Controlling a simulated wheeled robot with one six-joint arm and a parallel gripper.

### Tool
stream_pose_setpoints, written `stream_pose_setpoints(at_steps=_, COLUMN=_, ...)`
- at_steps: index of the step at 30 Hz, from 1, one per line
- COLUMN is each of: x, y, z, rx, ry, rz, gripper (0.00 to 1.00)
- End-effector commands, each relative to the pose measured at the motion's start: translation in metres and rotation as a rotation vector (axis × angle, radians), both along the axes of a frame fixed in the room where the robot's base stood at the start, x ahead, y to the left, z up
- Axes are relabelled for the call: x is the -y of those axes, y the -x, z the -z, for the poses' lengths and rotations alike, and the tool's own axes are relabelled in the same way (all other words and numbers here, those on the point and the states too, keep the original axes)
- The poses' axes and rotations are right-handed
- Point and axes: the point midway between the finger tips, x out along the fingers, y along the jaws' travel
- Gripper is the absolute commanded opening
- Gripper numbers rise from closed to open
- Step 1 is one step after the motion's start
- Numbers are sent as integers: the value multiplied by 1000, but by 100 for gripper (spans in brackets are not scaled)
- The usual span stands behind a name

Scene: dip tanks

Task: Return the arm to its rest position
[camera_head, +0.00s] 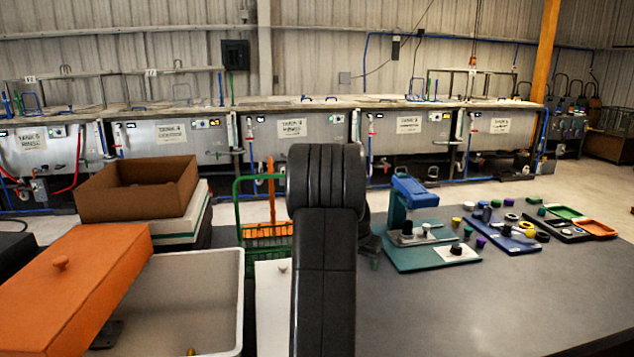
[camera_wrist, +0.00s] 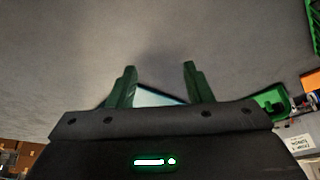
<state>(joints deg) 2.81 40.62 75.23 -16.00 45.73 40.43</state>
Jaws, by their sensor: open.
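My black arm (camera_head: 325,250) rises through the middle of the head view and hides part of the bench behind it. The gripper itself is hidden in that view. In the wrist view my gripper (camera_wrist: 160,68) has two green fingers standing well apart, with nothing between their tips. A plain grey surface fills most of the picture beyond them. A pale patch shows behind the finger bases, and I cannot tell what it is.
A grey table (camera_head: 460,300) has clear room at its front right. A blue press (camera_head: 412,190) on a teal board stands behind, with trays of small parts to its right. An orange lid (camera_head: 75,285) lies across a grey bin (camera_head: 205,275) at left. A cardboard box (camera_head: 140,192) stands behind.

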Motion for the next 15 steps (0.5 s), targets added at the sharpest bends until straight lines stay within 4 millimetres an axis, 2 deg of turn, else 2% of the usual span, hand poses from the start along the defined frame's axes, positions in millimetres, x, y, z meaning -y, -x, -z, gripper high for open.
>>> stream_pose_setpoints(at_steps=1, x=0, y=1, z=10, rx=-5, ry=0, rz=0, gripper=46)
stream_pose_setpoints(at_steps=6, x=0, y=1, z=32, rx=-4, ry=0, rz=1, gripper=46)
stream_pose_setpoints(at_steps=15, x=1, y=0, z=44, rx=0, ry=0, rz=1, gripper=46)
